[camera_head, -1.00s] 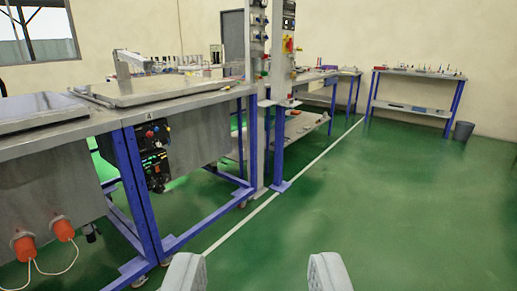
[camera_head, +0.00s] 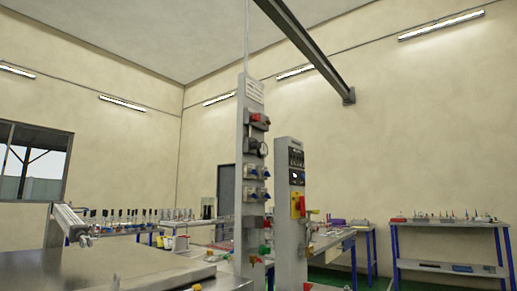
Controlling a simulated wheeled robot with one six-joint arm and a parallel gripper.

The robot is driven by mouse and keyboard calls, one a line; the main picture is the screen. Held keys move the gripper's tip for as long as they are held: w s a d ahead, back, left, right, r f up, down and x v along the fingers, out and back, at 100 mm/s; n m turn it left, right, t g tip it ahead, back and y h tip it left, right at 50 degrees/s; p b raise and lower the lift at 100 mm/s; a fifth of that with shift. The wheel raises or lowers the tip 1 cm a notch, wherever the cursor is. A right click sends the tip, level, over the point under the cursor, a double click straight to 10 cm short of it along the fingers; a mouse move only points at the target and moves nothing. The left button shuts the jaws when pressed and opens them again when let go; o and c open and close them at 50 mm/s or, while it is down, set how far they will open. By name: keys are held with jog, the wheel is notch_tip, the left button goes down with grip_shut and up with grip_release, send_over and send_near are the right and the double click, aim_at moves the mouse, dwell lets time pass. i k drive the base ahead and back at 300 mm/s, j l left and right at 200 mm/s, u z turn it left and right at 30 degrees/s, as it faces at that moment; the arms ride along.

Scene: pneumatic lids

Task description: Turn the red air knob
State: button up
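A tall grey post (camera_head: 241,180) stands at the middle and carries several fittings. A small red knob-like part (camera_head: 256,117) sits near its top, above a dark round fitting (camera_head: 262,147) that looks like a gauge. Another red part (camera_head: 268,222) shows lower on the post, with a green part (camera_head: 264,250) below it. I cannot tell for sure which red part is the air knob. My gripper is out of view.
A second grey panel (camera_head: 291,240) with a yellow-and-red switch (camera_head: 298,205) stands just right of the post. A metal-topped bench (camera_head: 90,272) fills the lower left. Shelved benches (camera_head: 450,267) stand along the back right wall.

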aim_at(256, 117)
jog(key=i+u, duration=0.1)
jog(key=i, duration=0.5)
jog(key=i+l+u, duration=0.15)
jog(key=i, duration=0.45)
jog(key=i+l+u, duration=0.1)
jog(key=i, duration=0.5)
jog(key=i+l+u, duration=0.15)
jog(key=k+j, duration=0.05)
